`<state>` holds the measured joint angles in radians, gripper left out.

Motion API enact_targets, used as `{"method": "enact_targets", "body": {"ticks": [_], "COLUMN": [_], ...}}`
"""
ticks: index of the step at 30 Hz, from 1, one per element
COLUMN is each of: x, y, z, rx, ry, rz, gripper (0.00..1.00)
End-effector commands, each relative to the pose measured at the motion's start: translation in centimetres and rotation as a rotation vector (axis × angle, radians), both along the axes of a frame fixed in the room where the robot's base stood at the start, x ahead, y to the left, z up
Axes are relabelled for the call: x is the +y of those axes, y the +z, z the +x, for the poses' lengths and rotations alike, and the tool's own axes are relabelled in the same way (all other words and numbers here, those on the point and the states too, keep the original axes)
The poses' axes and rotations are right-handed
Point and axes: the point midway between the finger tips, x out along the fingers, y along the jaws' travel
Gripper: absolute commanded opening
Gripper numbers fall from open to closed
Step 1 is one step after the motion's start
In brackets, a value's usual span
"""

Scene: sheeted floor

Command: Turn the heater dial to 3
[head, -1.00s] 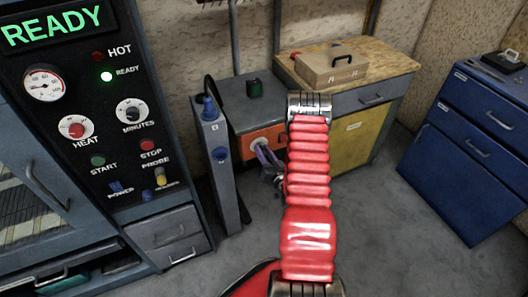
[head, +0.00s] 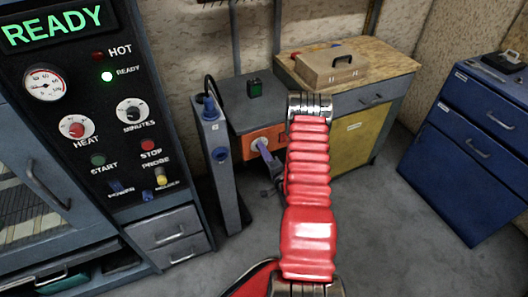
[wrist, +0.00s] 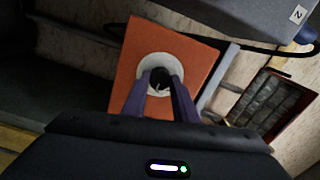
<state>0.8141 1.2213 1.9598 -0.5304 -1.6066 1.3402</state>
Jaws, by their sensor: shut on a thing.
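An orange plate (wrist: 188,62) carries a round white dial (wrist: 147,62) with a dark centre. In the head view the plate (head: 279,136) is on the front of a grey unit, with the white dial (head: 258,142) partly covered. My gripper (wrist: 160,82) has purple fingers shut on the dark knob (wrist: 161,72) at the dial's centre. In the head view my gripper (head: 262,147) is at the plate, partly behind my red arm. No numbers on this dial are readable. A separate red HEAT knob (head: 76,129) is on the black panel at left, away from my gripper.
A tall grey post (head: 220,170) with blue plugs stands just left of the orange plate. A yellow-doored bench (head: 352,144) holds a tan case (head: 335,66). A blue drawer cabinet (head: 462,155) stands at right. The grey floor (head: 390,230) between is clear.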

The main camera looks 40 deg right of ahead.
Motion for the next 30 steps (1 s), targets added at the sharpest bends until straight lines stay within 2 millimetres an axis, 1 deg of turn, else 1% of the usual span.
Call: {"method": "enact_targets", "body": {"ticks": [1, 9, 15, 21, 30], "x": [-0.41, -0.48, -0.46, -0.44, -0.39], "y": [-0.15, -0.23, -0.30, -0.34, -0.40], "z": [-0.21, -0.25, -0.28, -0.29, -0.30], "rx": [-0.008, -0.078, -0.116, -0.136, -0.143], "ry": [-0.011, -0.014, -0.013, -0.014, -0.014], "rz": [0.042, 0.277, 0.407, 0.481, 0.508], "gripper": [0.04, 0.03, 0.04, 0.03, 0.04]}}
